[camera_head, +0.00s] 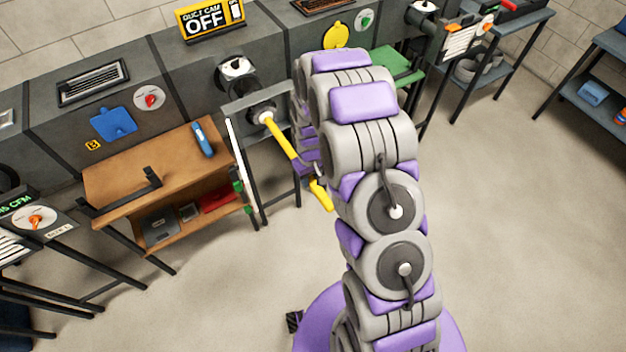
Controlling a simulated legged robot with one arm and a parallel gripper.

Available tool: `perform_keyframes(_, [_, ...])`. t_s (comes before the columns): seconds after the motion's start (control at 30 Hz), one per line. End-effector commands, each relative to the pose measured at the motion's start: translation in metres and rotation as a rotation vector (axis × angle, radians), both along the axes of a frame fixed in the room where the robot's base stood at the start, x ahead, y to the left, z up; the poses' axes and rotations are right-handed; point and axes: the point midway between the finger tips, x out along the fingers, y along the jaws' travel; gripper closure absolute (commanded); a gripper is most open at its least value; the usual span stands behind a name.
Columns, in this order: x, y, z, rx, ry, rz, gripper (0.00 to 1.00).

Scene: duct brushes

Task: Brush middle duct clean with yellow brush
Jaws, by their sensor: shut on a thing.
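The yellow brush (284,143) slants from upper left to lower right, its yellow handle ending in a bent yellow grip (321,194). A dark round piece with a pale centre is at its upper end, by a grey frame in front of the middle grey duct (205,85). I cannot tell whether the bristles are inside an opening. My gripper (304,167) is beside the handle and shut on it. My arm hides most of the gripper and its fingertips.
A brown wooden bench (140,178) with a blue tool (203,139) stands left of the brush. A green shelf (395,64) is right, behind my arm. The right floor is clear.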

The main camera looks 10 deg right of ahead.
Motion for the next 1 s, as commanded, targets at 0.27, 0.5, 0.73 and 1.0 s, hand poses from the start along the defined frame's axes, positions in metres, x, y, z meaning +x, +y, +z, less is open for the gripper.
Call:
perform_keyframes(0.27, [0.024,0.008,0.000,0.000,0.001,0.000,1.00])
perform_keyframes(0.5, [0.045,0.016,0.000,-0.001,-0.001,0.001,1.00])
perform_keyframes(0.73, [0.065,0.023,0.001,0.000,-0.004,0.001,1.00])
perform_keyframes(1.0, [0.088,0.030,0.001,0.000,-0.002,0.000,1.00])
